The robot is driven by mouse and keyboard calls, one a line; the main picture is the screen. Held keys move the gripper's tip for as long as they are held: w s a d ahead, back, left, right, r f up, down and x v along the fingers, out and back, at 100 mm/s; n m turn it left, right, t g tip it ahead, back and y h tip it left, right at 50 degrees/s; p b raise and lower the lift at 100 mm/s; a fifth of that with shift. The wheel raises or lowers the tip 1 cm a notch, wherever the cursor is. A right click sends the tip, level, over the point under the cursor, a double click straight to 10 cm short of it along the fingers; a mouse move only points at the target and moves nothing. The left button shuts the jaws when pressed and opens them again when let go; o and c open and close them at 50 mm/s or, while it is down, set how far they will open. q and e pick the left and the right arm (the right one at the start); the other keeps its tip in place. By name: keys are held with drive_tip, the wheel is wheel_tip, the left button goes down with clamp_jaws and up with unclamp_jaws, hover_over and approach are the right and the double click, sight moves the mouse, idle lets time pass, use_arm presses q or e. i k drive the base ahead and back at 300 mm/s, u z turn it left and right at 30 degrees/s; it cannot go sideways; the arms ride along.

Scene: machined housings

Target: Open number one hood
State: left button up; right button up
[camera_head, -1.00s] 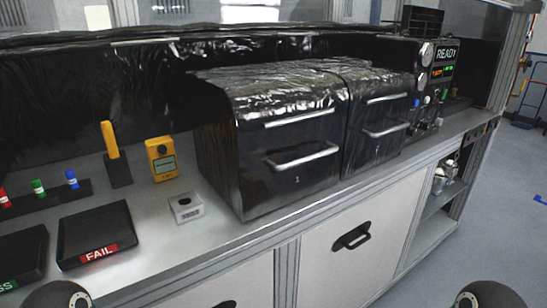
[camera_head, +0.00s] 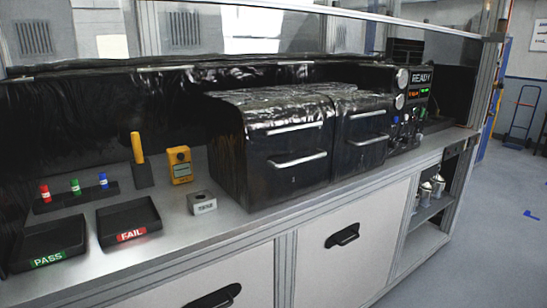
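Two black boxy hoods with wrinkled, shiny tops stand side by side on the grey bench. The nearer, left hood (camera_head: 262,172) has a small mark low on its front, too small to read surely. Its silver bar handle (camera_head: 298,160) runs across the front, and the hood looks shut. The right hood (camera_head: 352,157) also looks shut, with its own bar handle (camera_head: 364,142). Neither of my grippers is in view.
A PASS tray (camera_head: 22,262) and a FAIL tray (camera_head: 103,228) lie on the bench's left. A yellow meter (camera_head: 180,165), a small grey block (camera_head: 201,203) and a yellow-handled tool (camera_head: 137,148) stand left of the hoods. A READY panel (camera_head: 421,78) is right. Bench front (camera_head: 240,228) is clear.

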sight(267, 146)
drive_tip(key=z, duration=0.3)
drive_tip(key=i, duration=0.95)
drive_tip(key=u, duration=1.1)
drive_tip(key=k, duration=0.85)
drive_tip(key=z, duration=0.3)
drive_tip(key=i, duration=0.95)
drive_tip(key=z, duration=0.05)
